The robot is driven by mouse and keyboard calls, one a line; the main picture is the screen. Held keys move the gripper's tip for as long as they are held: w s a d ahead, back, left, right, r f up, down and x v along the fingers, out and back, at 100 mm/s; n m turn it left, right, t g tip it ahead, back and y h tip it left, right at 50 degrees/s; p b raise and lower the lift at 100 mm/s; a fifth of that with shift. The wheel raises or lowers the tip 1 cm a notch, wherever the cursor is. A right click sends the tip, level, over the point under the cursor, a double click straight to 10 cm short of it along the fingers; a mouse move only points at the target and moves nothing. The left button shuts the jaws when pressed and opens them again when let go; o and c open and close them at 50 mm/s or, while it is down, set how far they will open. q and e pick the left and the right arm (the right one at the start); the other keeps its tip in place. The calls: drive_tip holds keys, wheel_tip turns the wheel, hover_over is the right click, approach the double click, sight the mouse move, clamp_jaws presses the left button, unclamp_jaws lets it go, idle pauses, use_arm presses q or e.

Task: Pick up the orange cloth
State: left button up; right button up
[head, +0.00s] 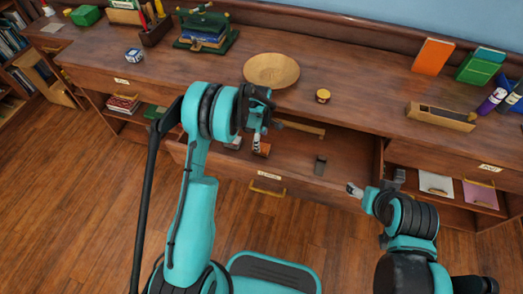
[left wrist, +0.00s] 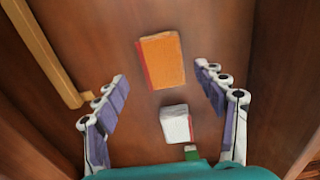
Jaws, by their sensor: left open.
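A small orange rectangular piece with a red edge, which looks like the orange cloth (left wrist: 161,60), lies flat in the open drawer (head: 295,160). In the head view the orange cloth (head: 262,150) shows just by my left fingertips. My left gripper (head: 258,138) reaches down into the drawer. In the left wrist view the left gripper (left wrist: 162,78) is open and empty, its fingers spread on either side of the cloth, which lies beyond them. My right gripper (head: 376,184) is at the drawer's right front corner; its jaw opening is unclear.
A white block (left wrist: 176,124) lies near the cloth, between the fingers. A wooden bowl (head: 271,71) and small jar (head: 323,96) stand on the desktop.

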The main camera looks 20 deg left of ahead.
use_arm(q)
drive_tip(key=f, duration=0.1)
drive_tip(key=f+b, duration=0.1)
drive_tip(key=f, duration=0.1)
drive_tip(key=f+b, duration=0.1)
drive_tip(key=shift+s+d+f, duration=0.15)
drive_tip(key=shift+s+f, duration=0.1)
drive_tip(key=shift+f, duration=0.05)
drive_tip(key=shift+r, duration=0.1)
drive_tip(key=c, duration=1.2)
drive_tip(key=shift+r, duration=0.1)
wheel_tip(320, 180, up, 10)
drive_tip(key=p, duration=0.4)
drive_tip(key=o, duration=0.6)
drive_tip(key=shift+c, duration=0.2)
drive_tip(key=c, duration=0.5)
